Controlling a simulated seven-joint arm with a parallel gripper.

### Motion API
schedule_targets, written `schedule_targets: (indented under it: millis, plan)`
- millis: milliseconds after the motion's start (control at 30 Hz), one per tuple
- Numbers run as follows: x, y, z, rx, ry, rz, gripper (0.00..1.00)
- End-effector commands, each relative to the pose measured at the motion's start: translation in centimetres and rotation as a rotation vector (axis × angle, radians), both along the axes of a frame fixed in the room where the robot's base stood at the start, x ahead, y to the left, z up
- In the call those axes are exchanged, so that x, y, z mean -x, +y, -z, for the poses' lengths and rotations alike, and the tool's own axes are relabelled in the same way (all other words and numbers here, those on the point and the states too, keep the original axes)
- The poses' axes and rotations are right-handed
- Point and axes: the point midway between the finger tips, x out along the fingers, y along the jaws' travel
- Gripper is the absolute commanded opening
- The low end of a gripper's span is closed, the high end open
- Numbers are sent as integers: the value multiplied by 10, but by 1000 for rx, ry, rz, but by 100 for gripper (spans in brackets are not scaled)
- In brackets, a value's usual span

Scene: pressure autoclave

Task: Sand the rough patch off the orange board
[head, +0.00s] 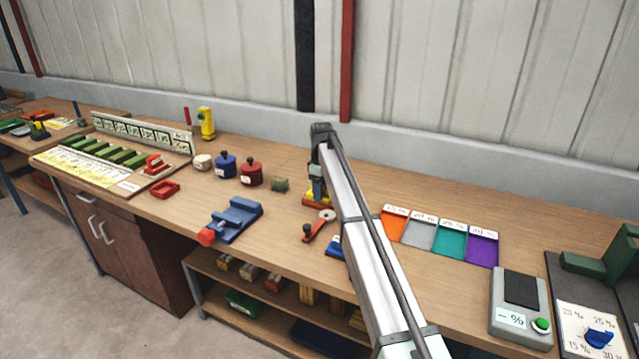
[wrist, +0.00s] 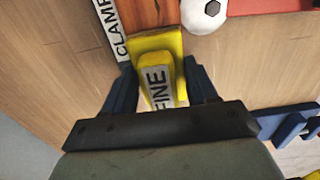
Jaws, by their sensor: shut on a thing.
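My gripper (wrist: 158,72) is shut on a yellow sanding block (wrist: 152,50) marked "FINE", with one dark blue finger on each side of its raised grip. In the wrist view the orange board (wrist: 155,12) shows at the top, just beyond the block. The block's far edge overlaps the near visible end of the board. I cannot tell whether they touch. A rough patch cannot be made out; part of the board is hidden by the block or cut off by the frame. In the head view my gripper (head: 317,188) is small and partly hidden by my arm, above the bench's middle.
A "CLAMP" strip (wrist: 113,28) runs along the board's left side. A white round knob (wrist: 204,14) sits close on its right, by a red part (wrist: 270,7). A blue vise-like tool (head: 238,218), coloured trays (head: 450,237) and lidded pots (head: 251,174) stand around the bench.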

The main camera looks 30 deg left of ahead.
Motion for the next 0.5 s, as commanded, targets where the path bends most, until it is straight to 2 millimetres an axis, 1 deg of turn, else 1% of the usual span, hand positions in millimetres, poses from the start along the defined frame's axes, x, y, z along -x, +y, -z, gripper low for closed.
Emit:
schedule_targets:
  millis: [33,500]
  plan:
    - [1,-7,1,0,0,2,29]
    - [1,-50,0,1,0,2,28]
